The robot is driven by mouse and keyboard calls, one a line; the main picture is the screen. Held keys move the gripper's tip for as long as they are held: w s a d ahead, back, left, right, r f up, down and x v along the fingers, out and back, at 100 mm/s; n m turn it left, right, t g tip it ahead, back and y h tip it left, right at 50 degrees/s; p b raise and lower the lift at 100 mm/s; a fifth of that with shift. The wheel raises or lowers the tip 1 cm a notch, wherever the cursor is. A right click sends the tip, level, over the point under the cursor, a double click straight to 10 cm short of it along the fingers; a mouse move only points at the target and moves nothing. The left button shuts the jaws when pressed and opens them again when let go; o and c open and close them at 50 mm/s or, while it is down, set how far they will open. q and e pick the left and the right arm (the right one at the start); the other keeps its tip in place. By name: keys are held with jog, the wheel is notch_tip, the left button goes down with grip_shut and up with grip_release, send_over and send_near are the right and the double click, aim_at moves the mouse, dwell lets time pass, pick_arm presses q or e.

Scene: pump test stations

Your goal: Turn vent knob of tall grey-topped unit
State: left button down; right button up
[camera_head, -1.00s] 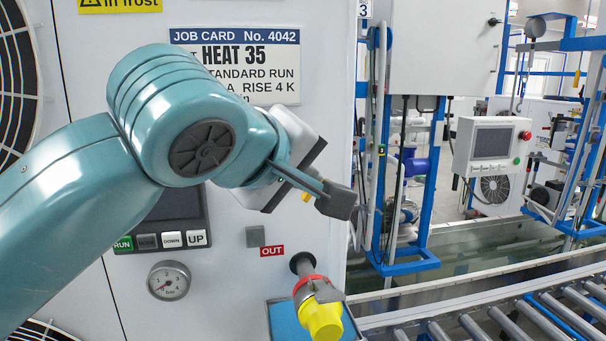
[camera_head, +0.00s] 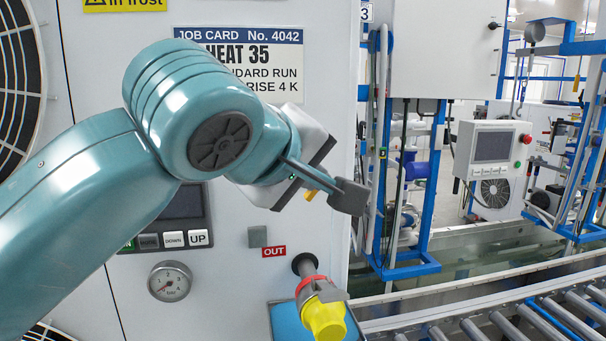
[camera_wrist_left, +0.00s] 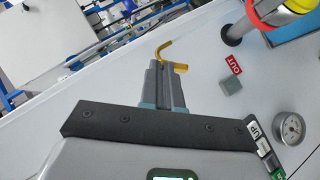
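My left gripper (camera_head: 338,198) is in front of the white cabinet's right part, above the red-ringed outlet pipe. In the left wrist view its fingers (camera_wrist_left: 164,88) are close together, with a bent yellow rod (camera_wrist_left: 178,67) sticking out at their tips. A bit of this rod also shows beside the fingers in the head view (camera_head: 311,195). The fingers appear shut on the rod, and its tip touches nothing that I can make out. I cannot pick out a tall grey-topped unit or its vent knob in these views. My right gripper is not in view.
The white cabinet carries a job card (camera_head: 285,90), a pressure gauge (camera_head: 170,281), a small grey block (camera_head: 257,237) and a red OUT label (camera_head: 273,252). The outlet pipe with a yellow end (camera_head: 325,318) juts out below. A roller conveyor (camera_head: 490,320) and blue-framed stations (camera_head: 432,190) stand right.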

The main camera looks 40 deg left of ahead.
pick_arm(q)
jog(key=shift+w+d+f, duration=0.1)
jog(key=shift+w+d, duration=0.05)
jog(key=shift+d, duration=0.1)
jog(key=shift+w+d+b, duration=0.3)
jog(key=shift+w+b, duration=0.25)
jog(key=shift+b, duration=0.1)
jog(key=shift+d, duration=0.1)
jog(key=shift+w+d+f+b, duration=0.1)
jog(key=shift+w+b, duration=0.2)
jog(key=shift+s, duration=0.1)
